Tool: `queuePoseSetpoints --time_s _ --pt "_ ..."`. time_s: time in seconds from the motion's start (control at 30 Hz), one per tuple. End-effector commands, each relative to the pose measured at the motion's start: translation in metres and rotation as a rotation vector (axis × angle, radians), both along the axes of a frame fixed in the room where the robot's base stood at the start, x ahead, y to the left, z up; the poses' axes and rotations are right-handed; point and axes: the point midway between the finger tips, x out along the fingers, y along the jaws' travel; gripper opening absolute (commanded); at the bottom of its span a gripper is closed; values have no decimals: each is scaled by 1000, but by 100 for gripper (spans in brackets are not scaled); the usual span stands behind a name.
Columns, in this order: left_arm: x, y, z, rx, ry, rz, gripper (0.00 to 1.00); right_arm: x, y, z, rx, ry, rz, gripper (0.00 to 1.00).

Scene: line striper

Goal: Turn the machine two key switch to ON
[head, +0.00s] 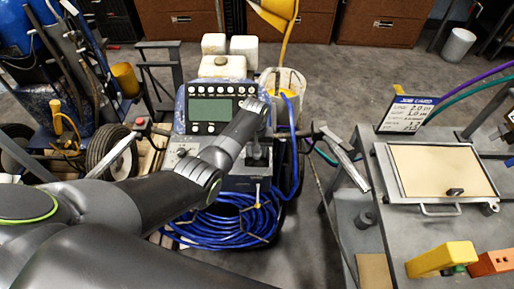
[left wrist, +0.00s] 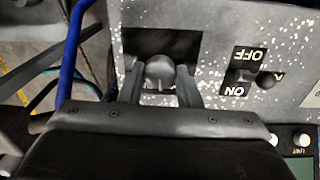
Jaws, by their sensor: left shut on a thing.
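The line striper (head: 212,92), a blue machine with a grey screen, stands in the middle of the head view, with a coiled blue hose below its panel. My left gripper (left wrist: 160,88) is shut on a dark rounded knob (left wrist: 159,68) in front of a black recess in the speckled panel. My right gripper is not in view.
A grey bench (head: 405,225) with a framed tan board (head: 440,170), a sign (head: 404,112) and a yellow block (head: 442,259) stands at the right. A second machine with wheels and hoses (head: 62,95) crowds the left. Open floor (head: 350,70) lies behind.

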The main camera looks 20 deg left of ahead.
Motion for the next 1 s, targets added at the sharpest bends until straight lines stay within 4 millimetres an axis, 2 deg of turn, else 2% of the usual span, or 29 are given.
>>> queuePoseSetpoints --time_s 0.5,0.7,1.0 --pt "1 0 2 -1 -1 -447 8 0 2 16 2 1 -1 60" --pt "2 0 2 -1 -2 -559 8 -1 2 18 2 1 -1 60" --pt "2 -1 1 -1 -2 -637 8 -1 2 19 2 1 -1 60"
